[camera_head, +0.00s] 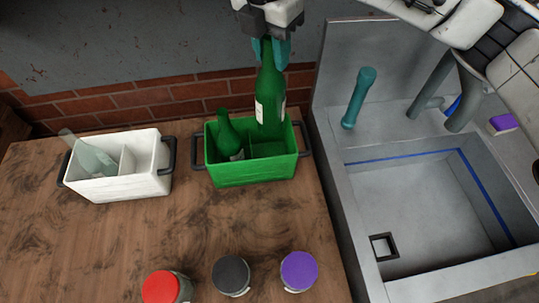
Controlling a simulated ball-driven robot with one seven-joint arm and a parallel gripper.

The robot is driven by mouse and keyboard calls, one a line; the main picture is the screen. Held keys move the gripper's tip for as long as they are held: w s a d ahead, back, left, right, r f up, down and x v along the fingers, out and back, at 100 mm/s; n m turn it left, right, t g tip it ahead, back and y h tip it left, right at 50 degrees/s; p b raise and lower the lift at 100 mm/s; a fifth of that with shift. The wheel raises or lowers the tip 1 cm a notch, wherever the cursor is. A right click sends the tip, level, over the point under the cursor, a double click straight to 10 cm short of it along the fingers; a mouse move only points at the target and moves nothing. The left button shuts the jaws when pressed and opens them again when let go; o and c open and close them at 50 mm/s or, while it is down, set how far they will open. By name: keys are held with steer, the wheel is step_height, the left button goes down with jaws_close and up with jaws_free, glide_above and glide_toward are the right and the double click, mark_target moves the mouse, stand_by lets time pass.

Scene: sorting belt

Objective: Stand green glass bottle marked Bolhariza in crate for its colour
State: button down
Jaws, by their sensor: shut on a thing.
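A green glass bottle (269,97) with a pale label hangs upright from my gripper (275,47). The gripper is shut on the bottle's neck. The bottle's lower end is inside the right compartment of the green crate (252,174), and its base is hidden by the crate wall. I cannot tell whether the base touches the crate floor. The label's writing is too small to read. Another green bottle (228,135) leans in the crate's left compartment.
A white crate (120,187) with a clear bottle (92,158) tilted in it stands to the left. Jars with red (160,287), black (231,273) and purple (299,269) lids stand at the front. A metal sink (425,205) lies right. A brick wall runs behind.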

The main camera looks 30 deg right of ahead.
mark_target(272, 76)
steer(key=shift+s+f, duration=0.1)
steer(key=shift+f, duration=0.35)
steer(key=shift+w+f+b, duration=0.2)
steer(key=shift+f+b, duration=0.8)
steer(key=shift+f, duration=0.1)
step_height(272, 76, down, 2)
steer(key=shift+f+b, duration=0.25)
steer(key=shift+b, duration=0.65)
steer(key=shift+s+f, duration=0.1)
steer(key=shift+f, duration=5.05)
steer(key=shift+f, duration=0.2)
steer(key=c, duration=0.8)
jaws_free()
steer(key=shift+r, duration=0.1)
